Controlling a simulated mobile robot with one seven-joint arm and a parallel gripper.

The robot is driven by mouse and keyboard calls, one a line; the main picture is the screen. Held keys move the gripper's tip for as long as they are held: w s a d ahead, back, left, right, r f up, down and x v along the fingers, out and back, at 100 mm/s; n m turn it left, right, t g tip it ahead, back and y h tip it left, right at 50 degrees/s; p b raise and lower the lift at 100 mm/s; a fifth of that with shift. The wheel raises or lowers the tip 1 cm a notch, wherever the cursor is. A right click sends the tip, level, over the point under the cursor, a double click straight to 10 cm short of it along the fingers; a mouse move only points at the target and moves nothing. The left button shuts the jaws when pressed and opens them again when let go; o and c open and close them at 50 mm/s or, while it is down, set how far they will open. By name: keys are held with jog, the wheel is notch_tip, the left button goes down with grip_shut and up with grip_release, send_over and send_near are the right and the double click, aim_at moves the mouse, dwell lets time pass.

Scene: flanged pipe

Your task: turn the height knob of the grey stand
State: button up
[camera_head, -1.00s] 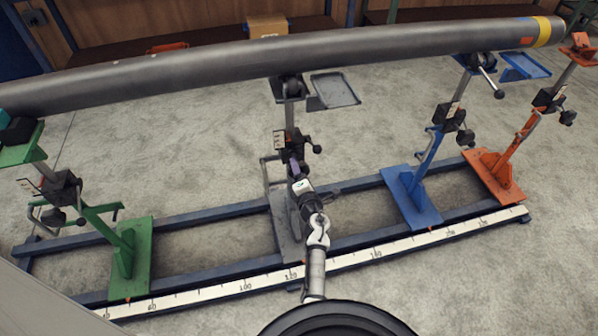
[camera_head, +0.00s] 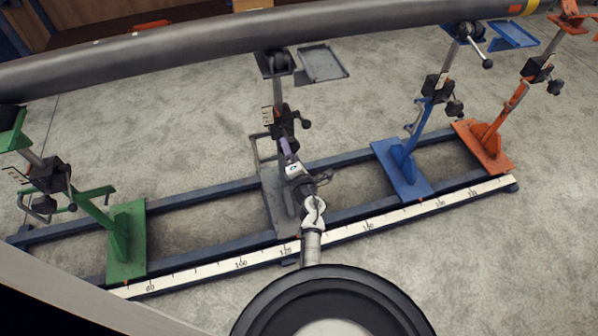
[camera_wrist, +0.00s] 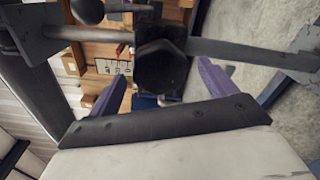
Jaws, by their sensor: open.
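The grey stand (camera_head: 277,92) is the second from the left, under the pipe, with a black clamp block partway up its post. A dark, angular-faced knob (camera_wrist: 160,68) shows large in the wrist view, in front of the grey post (camera_wrist: 245,55). My gripper (camera_wrist: 162,78) is open, its purple fingers to either side of the knob's lower part; I cannot tell whether they touch it. In the head view my gripper (camera_head: 286,147) is just below the clamp block, and my wrist hides part of the stand's lower post.
A long grey pipe (camera_head: 200,40) runs overhead. A green stand (camera_head: 126,245) is at left; blue (camera_head: 402,170) and orange (camera_head: 485,145) stands are at right. The stands share a blue rail frame with a white scale (camera_head: 350,228). A black ball-ended lever (camera_head: 304,124) juts right of the clamp block.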

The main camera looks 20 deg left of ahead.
jog(key=v, duration=1.1)
